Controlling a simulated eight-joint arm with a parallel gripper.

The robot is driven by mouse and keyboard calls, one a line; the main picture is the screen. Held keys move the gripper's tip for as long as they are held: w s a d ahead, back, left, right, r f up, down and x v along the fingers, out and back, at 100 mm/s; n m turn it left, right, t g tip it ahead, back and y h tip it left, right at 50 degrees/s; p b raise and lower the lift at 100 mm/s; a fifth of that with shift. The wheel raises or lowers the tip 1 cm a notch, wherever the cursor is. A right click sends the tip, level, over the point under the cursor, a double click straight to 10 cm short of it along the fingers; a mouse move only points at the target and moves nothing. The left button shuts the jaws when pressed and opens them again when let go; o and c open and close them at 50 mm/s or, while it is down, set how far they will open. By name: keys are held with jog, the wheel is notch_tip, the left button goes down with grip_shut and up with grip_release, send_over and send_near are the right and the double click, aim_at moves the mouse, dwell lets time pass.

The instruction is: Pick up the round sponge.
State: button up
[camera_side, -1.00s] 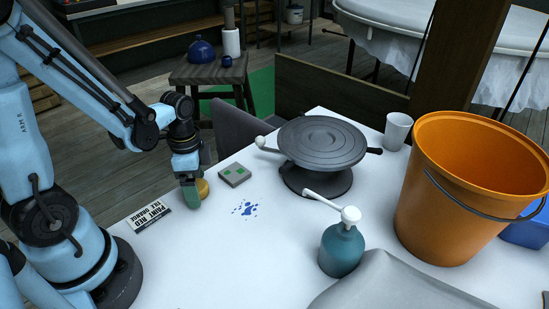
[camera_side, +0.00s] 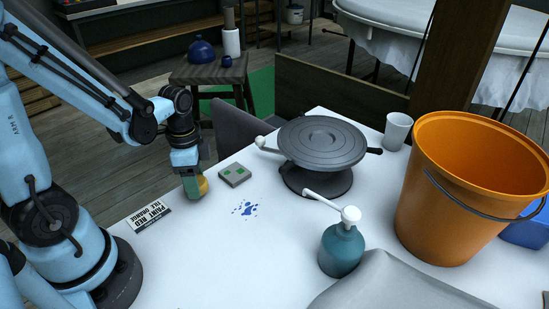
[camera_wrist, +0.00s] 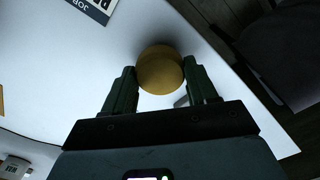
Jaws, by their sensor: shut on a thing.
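The round sponge (camera_wrist: 159,70) is yellow-orange and sits between my gripper's two green fingers (camera_wrist: 160,88) in the wrist view. In the side view the sponge (camera_side: 203,185) shows as a small yellow patch at the right of my gripper (camera_side: 192,188), partly hidden by the finger. My gripper is shut on the sponge near the table's left edge. I cannot tell whether the sponge touches the table.
A grey box with green marks (camera_side: 235,175) stands close to the right. A printed card (camera_side: 149,216) lies to the left. Blue paint spots (camera_side: 246,208), a turntable (camera_side: 321,145), a teal pump bottle (camera_side: 342,248) and an orange bucket (camera_side: 465,190) are farther right.

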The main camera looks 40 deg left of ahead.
jog(key=r, duration=0.1)
jog(key=d+r, duration=0.1)
jog(key=r, duration=0.1)
jog(key=shift+s+r, duration=0.15)
jog(key=shift+r, duration=0.05)
jog(key=s+d+r, duration=0.3)
jog(key=d+r, duration=0.3)
jog(key=d, duration=0.4)
jog(key=w+a+r+n, duration=0.4)
jog(key=w+r+n, duration=0.3)
jog(key=w, duration=0.3)
jog(key=shift+w+a+n, duration=0.2)
jog(key=shift+a+n, duration=0.05)
jog(key=shift+n, duration=0.15)
jog(key=s+d+f+m, duration=0.3)
jog(key=s+d+m, duration=0.15)
jog(key=d, duration=0.35)
jog(key=s+d+f+m, duration=0.4)
jog(key=d+m, duration=0.1)
jog(key=d, duration=0.3)
jog(key=shift+n, duration=0.25)
jog(key=w+a+f, duration=0.4)
jog(key=w+a, duration=0.1)
jog(key=w+a+f, duration=0.2)
jog(key=w, duration=0.1)
jog(key=shift+w+a+f, duration=0.1)
jog(key=shift+a+f, duration=0.1)
jog(key=shift+a, duration=0.1)
jog(key=shift+f, duration=1.95)
